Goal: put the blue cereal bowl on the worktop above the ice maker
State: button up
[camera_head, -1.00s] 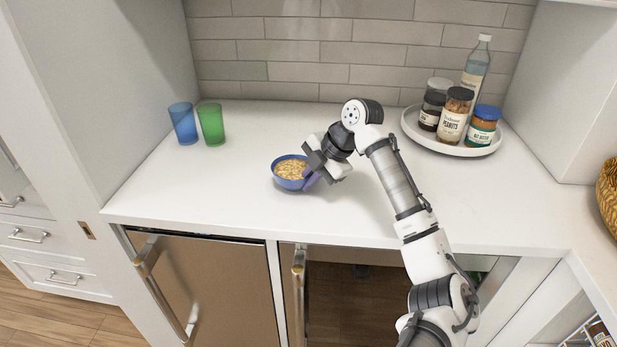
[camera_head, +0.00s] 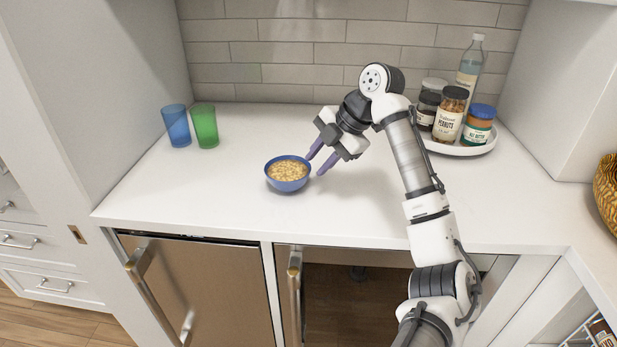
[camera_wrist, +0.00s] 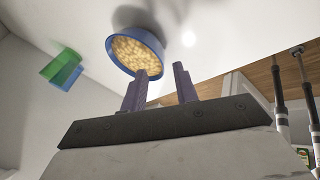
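I take that appliance to be the ice maker. My gripper (camera_head: 317,163) is just right of the bowl, its purple fingers spread apart with nothing between them. In the wrist view the bowl (camera_wrist: 137,52) lies beyond the fingertips (camera_wrist: 160,72), and one finger overlaps its rim in the picture. The fingers look clear of the bowl in the head view.
Blue (camera_head: 176,126) and green (camera_head: 204,126) cups stand at the back left. A round white tray (camera_head: 460,150) with several jars and a bottle stands at the back right. The worktop's front middle is clear. An open compartment (camera_head: 350,300) lies below, right of the brown-fronted appliance.

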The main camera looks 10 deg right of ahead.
jog(key=shift+v, duration=2.35)
